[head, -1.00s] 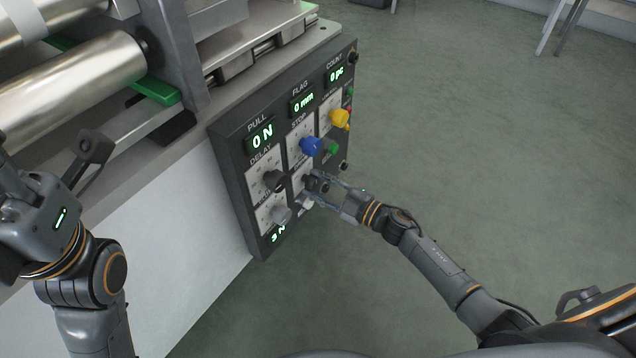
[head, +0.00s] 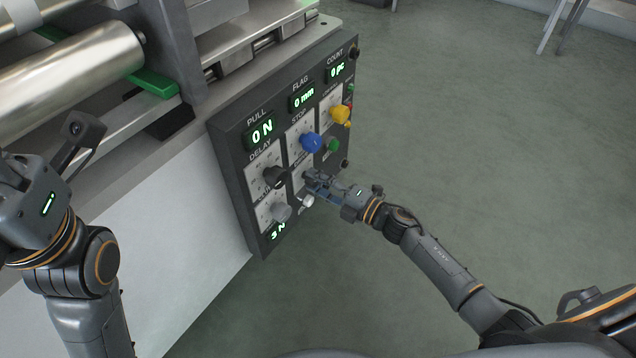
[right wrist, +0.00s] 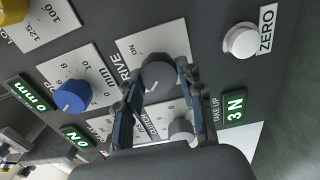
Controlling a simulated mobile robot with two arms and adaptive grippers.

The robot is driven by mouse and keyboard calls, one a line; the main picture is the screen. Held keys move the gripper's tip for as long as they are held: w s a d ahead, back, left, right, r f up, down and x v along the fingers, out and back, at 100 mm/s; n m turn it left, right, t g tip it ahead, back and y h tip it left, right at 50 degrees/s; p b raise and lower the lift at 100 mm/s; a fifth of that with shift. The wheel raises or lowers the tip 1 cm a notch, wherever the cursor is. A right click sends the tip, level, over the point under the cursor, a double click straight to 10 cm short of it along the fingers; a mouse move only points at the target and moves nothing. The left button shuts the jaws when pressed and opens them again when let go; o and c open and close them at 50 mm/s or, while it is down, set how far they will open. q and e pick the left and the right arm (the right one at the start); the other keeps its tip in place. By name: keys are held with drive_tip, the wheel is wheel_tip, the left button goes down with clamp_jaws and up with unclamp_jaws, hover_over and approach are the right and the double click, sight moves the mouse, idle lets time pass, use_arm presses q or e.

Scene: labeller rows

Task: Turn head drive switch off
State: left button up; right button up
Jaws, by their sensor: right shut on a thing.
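The drive switch is a dark round knob (right wrist: 157,72) on a white plate (right wrist: 140,40) in the right wrist view. "ON" shows on the plate, and "RIVE" of its label is readable along its edge. My right gripper (head: 312,184) is shut on this knob, one finger on each side. In the head view the gripper hides most of the knob.
The dark control panel (head: 235,180) carries a blue knob (head: 311,142), a yellow knob (head: 340,114), a black knob (head: 275,177) and grey knobs close by. A white button (right wrist: 241,41) marked ZERO is near the gripper. Metal rollers (head: 80,70) stand at left. Floor is free at right.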

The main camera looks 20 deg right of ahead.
idle(0.5)
drive_tip(key=o, duration=1.2)
drive_tip(key=v, duration=1.2)
